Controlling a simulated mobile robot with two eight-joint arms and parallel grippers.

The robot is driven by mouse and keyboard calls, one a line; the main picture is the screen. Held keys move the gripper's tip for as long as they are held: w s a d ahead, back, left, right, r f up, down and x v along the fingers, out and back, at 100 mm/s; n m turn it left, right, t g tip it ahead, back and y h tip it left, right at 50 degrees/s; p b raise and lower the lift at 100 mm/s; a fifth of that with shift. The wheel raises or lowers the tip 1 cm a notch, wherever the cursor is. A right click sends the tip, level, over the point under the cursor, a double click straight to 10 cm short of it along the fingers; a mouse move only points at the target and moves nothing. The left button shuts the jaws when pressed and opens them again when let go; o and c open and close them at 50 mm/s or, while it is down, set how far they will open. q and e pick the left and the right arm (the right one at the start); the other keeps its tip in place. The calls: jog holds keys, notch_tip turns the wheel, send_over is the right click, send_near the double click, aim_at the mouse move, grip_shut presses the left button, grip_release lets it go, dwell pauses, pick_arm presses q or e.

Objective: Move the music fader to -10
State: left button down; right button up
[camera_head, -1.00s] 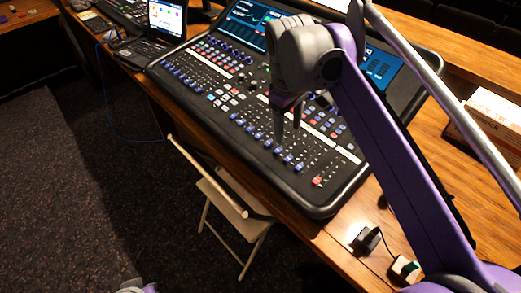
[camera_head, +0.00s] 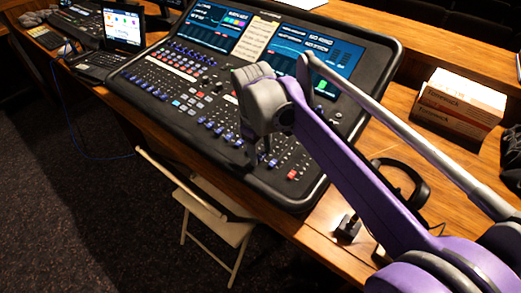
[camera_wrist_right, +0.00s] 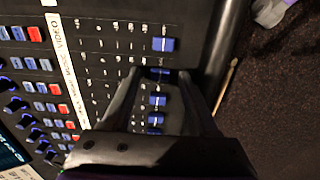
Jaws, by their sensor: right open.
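The mixing console (camera_head: 130,72) lies on the wooden desk, with rows of blue fader caps along its front. In the right wrist view, one blue fader cap (camera_wrist_right: 160,75) sits between the fingertips of my right gripper (camera_wrist_right: 160,82), roughly in line with a label that looks like MUSIC (camera_wrist_right: 67,70). My right gripper (camera_head: 260,153) is open, low over the front fader row; the arm hides part of the console. Whether the fingers touch the cap I cannot tell. Another blue cap (camera_wrist_right: 163,44), by the VIDEO label (camera_wrist_right: 56,30), is just beyond. My left gripper is not in view.
A red fader cap (camera_head: 292,175) is at the console's front right. Screens (camera_head: 320,55) line its back. Boxes (camera_head: 462,100) and a black headset (camera_head: 420,180) lie on the desk to the right. A folding chair (camera_head: 215,223) stands in front.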

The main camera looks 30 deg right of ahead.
grip_shut()
dwell(1.4)
